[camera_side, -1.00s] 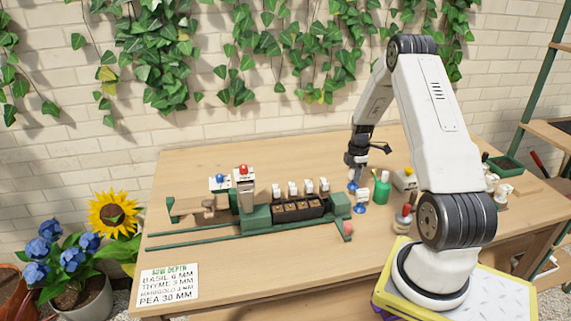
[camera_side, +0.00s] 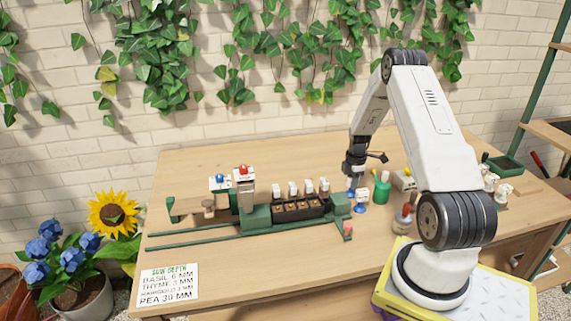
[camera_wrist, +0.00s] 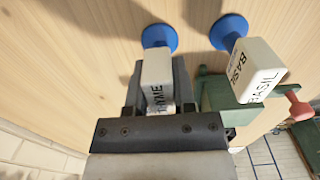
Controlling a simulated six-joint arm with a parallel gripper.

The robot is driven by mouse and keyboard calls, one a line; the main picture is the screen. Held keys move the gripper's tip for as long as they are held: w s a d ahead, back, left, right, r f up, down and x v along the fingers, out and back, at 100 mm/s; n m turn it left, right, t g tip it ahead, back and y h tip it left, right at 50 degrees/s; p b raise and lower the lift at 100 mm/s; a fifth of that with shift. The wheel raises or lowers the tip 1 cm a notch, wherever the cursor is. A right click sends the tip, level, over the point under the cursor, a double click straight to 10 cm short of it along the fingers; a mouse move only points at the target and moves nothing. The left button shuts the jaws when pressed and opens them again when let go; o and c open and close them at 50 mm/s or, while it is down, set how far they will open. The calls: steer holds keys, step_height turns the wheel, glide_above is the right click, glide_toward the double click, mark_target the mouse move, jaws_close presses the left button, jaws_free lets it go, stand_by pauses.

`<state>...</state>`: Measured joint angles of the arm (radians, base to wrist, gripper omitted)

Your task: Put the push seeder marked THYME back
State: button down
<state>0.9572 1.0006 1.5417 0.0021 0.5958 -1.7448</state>
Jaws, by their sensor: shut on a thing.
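The push seeder marked THYME (camera_wrist: 157,68) is a white block with a blue round foot, seen in the wrist view. My gripper (camera_wrist: 158,95) is shut on its white block. In the side view my gripper (camera_side: 354,176) is low over the table, right of the green rig, with the seeder's blue foot just below it. I cannot tell whether the foot touches the table. The seeder marked BASIL (camera_wrist: 252,70), also white with a blue foot, stands beside it on the right in the wrist view; its blue part shows in the side view (camera_side: 360,207).
A green rig (camera_side: 257,217) with a black tray of several pots (camera_side: 298,208) stands to the left. A green bottle (camera_side: 381,189) is close on the right of my gripper. A sign of sow depths (camera_side: 168,285) lies at the front left. The front middle of the table is clear.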

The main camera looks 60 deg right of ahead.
steer(key=shift+f, duration=0.15)
steer(key=shift+c, duration=2.2)
jaws_free()
step_height(320, 180, up, 12)
steer(key=shift+r, duration=0.15)
